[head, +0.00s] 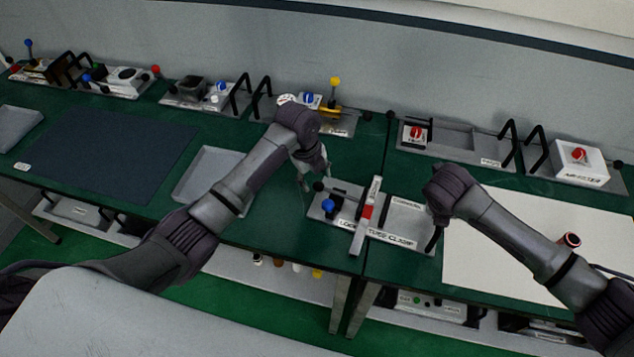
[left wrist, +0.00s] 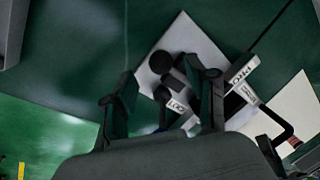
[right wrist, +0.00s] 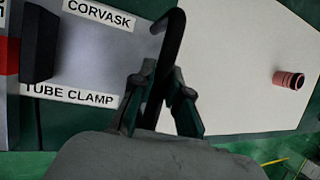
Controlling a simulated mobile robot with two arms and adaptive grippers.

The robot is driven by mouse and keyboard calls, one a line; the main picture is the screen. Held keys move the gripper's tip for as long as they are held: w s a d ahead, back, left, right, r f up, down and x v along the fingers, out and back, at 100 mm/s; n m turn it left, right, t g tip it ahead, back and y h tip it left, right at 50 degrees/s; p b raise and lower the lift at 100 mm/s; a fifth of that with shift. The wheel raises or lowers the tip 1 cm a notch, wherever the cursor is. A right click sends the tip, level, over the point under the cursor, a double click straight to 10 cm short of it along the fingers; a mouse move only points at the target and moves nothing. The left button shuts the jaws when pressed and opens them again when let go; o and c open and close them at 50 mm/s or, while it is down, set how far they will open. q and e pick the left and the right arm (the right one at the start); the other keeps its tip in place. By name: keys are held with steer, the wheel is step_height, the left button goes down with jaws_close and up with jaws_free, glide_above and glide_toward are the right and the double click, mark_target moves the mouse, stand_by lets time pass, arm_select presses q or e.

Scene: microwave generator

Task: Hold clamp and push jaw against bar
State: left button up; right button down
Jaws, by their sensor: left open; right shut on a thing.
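The tube clamp (head: 408,216) is a light grey plate with "LOCK" and "TUBE CLAMP" labels, a blue knob (head: 328,206) and a black ball knob (head: 318,186) at its left end. A white bar (head: 372,190) with a red band lies across it. In the right wrist view a black block (right wrist: 38,42) stands beside the red band; I take it for a jaw. My left gripper (left wrist: 165,97) is open and empty, with the black ball knob (left wrist: 160,62) beyond its fingers. My right gripper (right wrist: 158,90) is shut on the clamp's black handle (right wrist: 172,40); my wrist mostly hides it in the head view.
A white sheet (head: 500,260) lies right of the clamp, with a small red cylinder (head: 570,240) on it. An empty grey tray (head: 208,172) and a dark mat (head: 110,150) lie left. Several devices with black handles line the back wall.

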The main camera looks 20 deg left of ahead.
mark_target(317, 183)
arm_select(q)
steer(key=shift+w+d+f, duration=0.15)
steer(key=shift+f, duration=0.7)
steer(key=shift+w+d+f, duration=0.1)
steer(key=shift+f, duration=0.75)
jaws_close()
